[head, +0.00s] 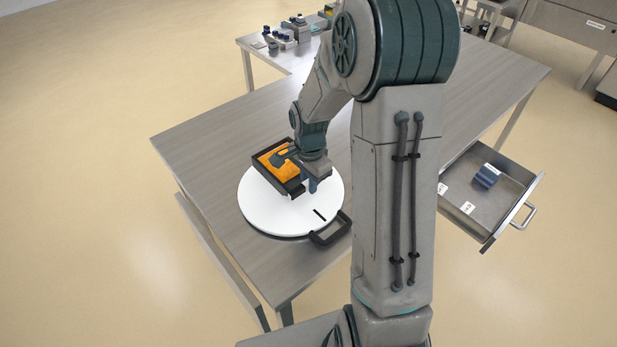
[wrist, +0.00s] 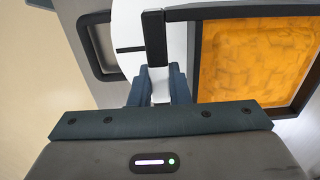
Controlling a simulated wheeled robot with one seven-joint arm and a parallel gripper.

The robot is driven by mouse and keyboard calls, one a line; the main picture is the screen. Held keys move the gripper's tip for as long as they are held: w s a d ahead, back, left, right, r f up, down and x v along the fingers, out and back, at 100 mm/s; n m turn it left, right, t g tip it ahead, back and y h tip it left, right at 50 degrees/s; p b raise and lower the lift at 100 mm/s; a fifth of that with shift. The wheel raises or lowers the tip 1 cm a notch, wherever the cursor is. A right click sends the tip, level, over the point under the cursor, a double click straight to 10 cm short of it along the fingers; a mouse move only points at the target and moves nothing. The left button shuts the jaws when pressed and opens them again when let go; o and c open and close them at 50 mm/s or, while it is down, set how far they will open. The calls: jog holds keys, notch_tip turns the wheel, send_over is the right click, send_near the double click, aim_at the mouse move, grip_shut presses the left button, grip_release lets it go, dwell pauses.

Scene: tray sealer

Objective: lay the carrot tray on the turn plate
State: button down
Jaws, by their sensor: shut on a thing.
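The carrot tray (head: 264,172) is a black-rimmed tray with orange contents. In the wrist view the tray (wrist: 194,60) fills the upper right. My wrist hides part of the tray.
The turn plate has a short black mark (head: 319,214) and a black handle (head: 331,231) at its front right. The grey table (head: 205,135) is bare to the left. An open drawer (head: 466,212) with a blue object (head: 487,176) sticks out at the right. Several small items stand on a back table (head: 285,58).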

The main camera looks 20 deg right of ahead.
jog(key=shift+f+b, duration=1.95)
jog(key=shift+f, duration=0.95)
jog(key=shift+a+b, duration=0.1)
jog(key=shift+b, duration=0.2)
jog(key=c, duration=1.3)
grip_release()
jog(key=c, duration=0.3)
jog(key=shift+r, duration=0.1)
jog(key=shift+r+p, duration=2.25)
jog(key=shift+r, duration=1.15)
